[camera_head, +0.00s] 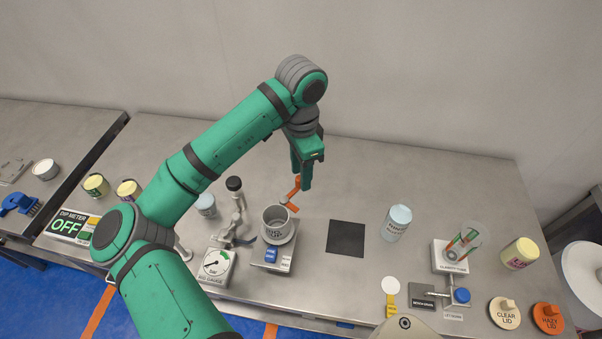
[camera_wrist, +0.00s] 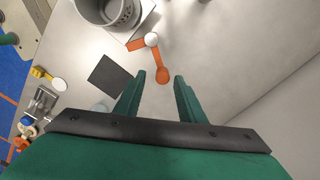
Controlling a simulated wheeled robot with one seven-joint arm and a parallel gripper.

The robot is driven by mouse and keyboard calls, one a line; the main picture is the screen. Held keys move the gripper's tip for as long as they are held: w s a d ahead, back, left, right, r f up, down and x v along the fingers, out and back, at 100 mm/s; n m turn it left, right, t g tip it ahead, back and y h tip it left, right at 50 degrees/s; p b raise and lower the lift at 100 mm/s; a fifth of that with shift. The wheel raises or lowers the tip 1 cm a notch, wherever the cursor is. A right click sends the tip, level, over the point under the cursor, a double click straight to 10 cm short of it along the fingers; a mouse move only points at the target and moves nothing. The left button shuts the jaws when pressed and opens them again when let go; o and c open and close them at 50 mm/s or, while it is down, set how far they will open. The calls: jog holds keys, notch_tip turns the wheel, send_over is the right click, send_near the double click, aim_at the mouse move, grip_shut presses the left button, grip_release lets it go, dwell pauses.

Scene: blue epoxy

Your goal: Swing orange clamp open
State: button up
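The orange clamp (camera_head: 293,193) stands beside the grey metal cup (camera_head: 277,223) on its base, at the cup's far right side. In the wrist view the orange clamp (camera_wrist: 161,70) has a white round pivot and a rounded arm end that points toward my gripper. My gripper (camera_head: 305,186) hangs just above and behind the clamp in the head view.
The cup's base (camera_head: 257,263) has blue and white buttons in front. The table behind the clamp is bare up to the wall.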

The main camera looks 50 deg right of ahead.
notch_tip(320, 180, up, 10)
dwell(0.4)
